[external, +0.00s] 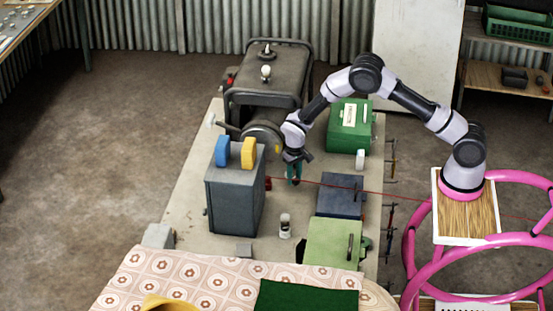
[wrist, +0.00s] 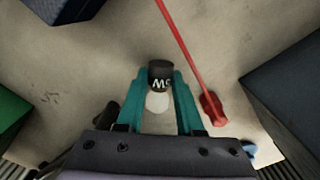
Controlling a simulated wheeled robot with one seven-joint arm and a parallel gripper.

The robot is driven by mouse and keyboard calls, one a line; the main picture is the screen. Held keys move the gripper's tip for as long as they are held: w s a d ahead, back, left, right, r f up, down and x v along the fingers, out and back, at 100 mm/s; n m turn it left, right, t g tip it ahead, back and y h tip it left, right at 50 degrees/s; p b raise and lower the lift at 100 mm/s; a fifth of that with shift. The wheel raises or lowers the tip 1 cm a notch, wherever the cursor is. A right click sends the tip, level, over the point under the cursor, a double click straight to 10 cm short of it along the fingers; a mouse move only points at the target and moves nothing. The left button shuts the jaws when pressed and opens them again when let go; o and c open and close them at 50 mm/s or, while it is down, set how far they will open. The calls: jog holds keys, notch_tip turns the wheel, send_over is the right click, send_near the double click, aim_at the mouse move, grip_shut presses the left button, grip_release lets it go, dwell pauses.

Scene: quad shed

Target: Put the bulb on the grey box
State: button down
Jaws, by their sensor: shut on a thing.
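My gripper (external: 294,172) points down over the bench with its teal fingers shut on the bulb. In the wrist view, the bulb (wrist: 159,102) sits between the fingertips (wrist: 159,98), with a pale rounded part and a black cylinder bearing white letters. In the external view the fingers hide most of it. The grey box (external: 233,196) stands on the bench left of my gripper. A blue block (external: 222,150) and a yellow block (external: 249,153) stand upright on its top.
A generator (external: 268,97) carries a small white-topped thing (external: 266,72). A green case (external: 349,128), a navy box (external: 340,196) and a light green box (external: 333,243) line the bench's right side. A white-topped jar-like thing (external: 285,225) stands in front. A red cable (wrist: 182,42) crosses nearby.

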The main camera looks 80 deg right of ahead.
notch_tip(320, 180, up, 16)
jog(key=s+a+f+n, duration=0.2)
jog(key=s+a+n, duration=0.1)
jog(key=s, duration=0.1)
jog(key=s+a+f+n, duration=0.2)
jog(key=s+a+n, duration=0.1)
jog(key=s+a, duration=0.1)
jog(key=s+a+f+n, duration=0.2)
jog(key=s+a+n, duration=0.1)
jog(key=s+a, duration=0.1)
jog(key=shift+s+a, duration=0.2)
jog(key=shift+s, duration=0.6)
jog(key=w+f+y, duration=0.2)
jog(key=w, duration=0.9)
send_over(295, 209)
jog(key=shift+g, duration=0.3)
jog(key=f, duration=0.5)
jog(key=shift+d, duration=0.25)
jog(key=shift+f, duration=2.3)
jog(key=c, duration=0.5)
grip_release()
jog(key=shift+f, duration=0.1)
jog(key=shift+c, duration=0.2)
jog(key=shift+d, duration=0.1)
